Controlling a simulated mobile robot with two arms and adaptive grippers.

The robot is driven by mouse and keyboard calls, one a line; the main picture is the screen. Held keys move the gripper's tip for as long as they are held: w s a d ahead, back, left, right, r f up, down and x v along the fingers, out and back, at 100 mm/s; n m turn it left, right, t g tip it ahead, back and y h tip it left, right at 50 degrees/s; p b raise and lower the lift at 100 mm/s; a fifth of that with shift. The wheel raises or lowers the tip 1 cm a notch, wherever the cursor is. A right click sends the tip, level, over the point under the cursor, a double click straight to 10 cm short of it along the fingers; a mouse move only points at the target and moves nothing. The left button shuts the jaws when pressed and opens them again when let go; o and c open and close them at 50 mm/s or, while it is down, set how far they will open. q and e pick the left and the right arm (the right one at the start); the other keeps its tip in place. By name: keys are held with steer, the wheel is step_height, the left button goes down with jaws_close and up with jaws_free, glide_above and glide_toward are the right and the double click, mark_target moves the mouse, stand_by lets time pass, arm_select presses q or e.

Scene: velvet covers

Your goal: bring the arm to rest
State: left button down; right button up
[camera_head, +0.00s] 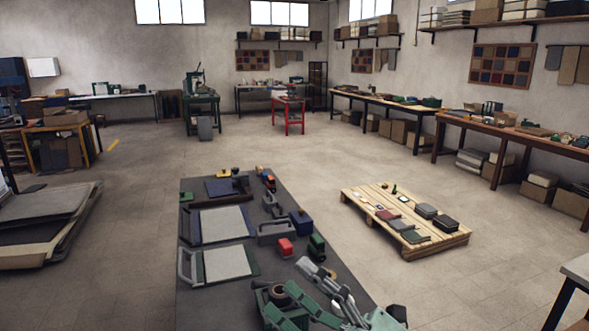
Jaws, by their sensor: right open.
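My right gripper (294,288) is at the bottom centre of the head view, low over the near end of the dark table. Its green and grey fingers are spread and point up and left. No object shows held between them. A dark round-topped item (270,296) is beside or under the fingers; I cannot tell whether they touch. My left gripper is not in view.
The dark table (190,300) carries framed boards (222,225), a red block (286,247), a blue block (301,222) and a green item (317,247). A wooden pallet (440,245) with small items stands right. Floor between is clear. Stacked sheets (45,215) lie left.

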steer(key=w+d+f+m+t+h, duration=0.35)
steer(key=d+m+h, duration=0.3)
steer(key=m, duration=0.25)
steer(key=w+d+f+m+t+h, duration=0.2)
steer(key=d+m+t+h, duration=0.35)
steer(key=m+h, duration=0.2)
steer(key=s+d+f+m+g+h, duration=0.1)
steer(key=d+f+m+g+h, duration=0.25)
steer(key=f, duration=0.35)
steer(key=s+d+f+m+g+h, duration=0.25)
steer(key=d+f+m, duration=0.25)
steer(key=f, duration=0.3)
steer(key=s+f+m+g, duration=0.4)
steer(key=s+f+g, duration=0.8)
steer(key=s+f, duration=0.75)
steer(key=s+f+g, duration=0.1)
steer(key=s+f, duration=0.2)
steer(key=f, duration=2.1)
steer(key=s+d+f+g, duration=0.1)
steer(key=s+d+f, duration=0.1)
steer(key=s+f, duration=1.3)
steer(key=shift+s+d+f+n, duration=0.15)
steer(key=shift+s+f+n, duration=0.25)
steer(key=shift+s, duration=0.4)
